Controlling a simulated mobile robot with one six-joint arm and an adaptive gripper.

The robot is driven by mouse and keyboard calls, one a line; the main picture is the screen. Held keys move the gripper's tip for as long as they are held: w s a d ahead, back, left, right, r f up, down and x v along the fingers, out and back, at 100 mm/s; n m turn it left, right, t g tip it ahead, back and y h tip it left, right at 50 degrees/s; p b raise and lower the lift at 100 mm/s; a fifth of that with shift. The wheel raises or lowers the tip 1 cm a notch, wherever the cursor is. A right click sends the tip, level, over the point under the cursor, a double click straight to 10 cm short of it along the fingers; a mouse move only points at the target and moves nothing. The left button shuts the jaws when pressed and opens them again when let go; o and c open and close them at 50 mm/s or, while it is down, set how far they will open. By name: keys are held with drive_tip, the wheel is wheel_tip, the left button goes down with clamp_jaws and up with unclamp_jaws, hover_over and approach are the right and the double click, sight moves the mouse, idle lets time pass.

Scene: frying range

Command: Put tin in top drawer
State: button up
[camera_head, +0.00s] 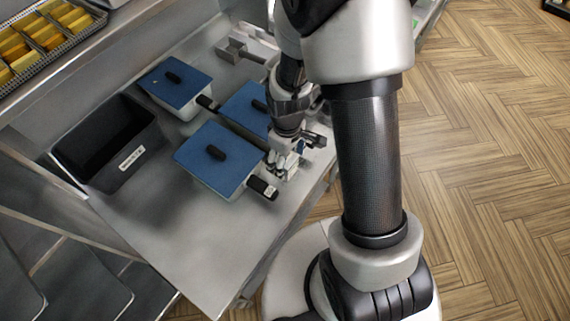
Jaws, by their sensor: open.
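My gripper (284,170) is low over the right edge of a steel counter, with its fingers open. It is close beside the black handle of the nearest blue-lidded pan (213,160); I cannot tell whether they touch. Part of the fingertips is hard to make out. A second blue-lidded pan (176,84) sits farther back, and a third (245,106) is partly hidden behind my arm. No thing is plainly a tin; it may be hidden by my arm or be one of these. I cannot make out a top drawer.
A black open bin (104,143) with a white label stands at the counter's left. A wire basket of yellow pieces (42,40) is on a higher ledge at top left. The front of the steel counter (190,245) is clear. Wooden floor (490,170) lies open at right.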

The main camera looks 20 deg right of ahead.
drive_tip(key=f, duration=0.1)
drive_tip(key=f+b, duration=0.1)
drive_tip(key=f, duration=0.3)
drive_tip(key=shift+w+a+f, duration=0.15)
drive_tip(key=shift+w+f, duration=0.05)
drive_tip(key=shift+w, duration=0.15)
drive_tip(key=shift+c, duration=0.2)
drive_tip(key=c, duration=1.4)
drive_tip(key=shift+r, duration=0.1)
